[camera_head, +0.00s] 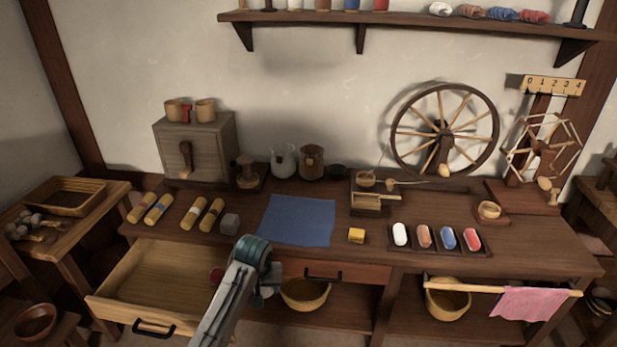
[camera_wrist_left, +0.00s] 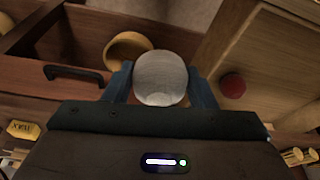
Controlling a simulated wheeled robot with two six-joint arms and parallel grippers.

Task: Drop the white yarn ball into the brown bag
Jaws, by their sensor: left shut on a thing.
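My left gripper (camera_head: 265,283) is shut on the white yarn ball, which looks pale grey in the left wrist view (camera_wrist_left: 160,78), between the two blue fingers (camera_wrist_left: 161,84). In the head view the arm mostly hides the ball. The gripper is in front of the bench, just right of the open drawer (camera_head: 128,300). I cannot make out a brown bag in either view. A tan round basket (camera_head: 305,294) stands on the lower shelf behind the gripper; it also shows in the left wrist view (camera_wrist_left: 124,50). My right gripper is not in view.
A red ball (camera_wrist_left: 232,86) is at the open drawer's right side. The bench top holds a blue cloth (camera_head: 297,220), a yellow block (camera_head: 356,236), a tray of coloured skeins (camera_head: 458,252) and a spinning wheel (camera_head: 445,130). A pink cloth (camera_head: 535,303) hangs at the front right.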

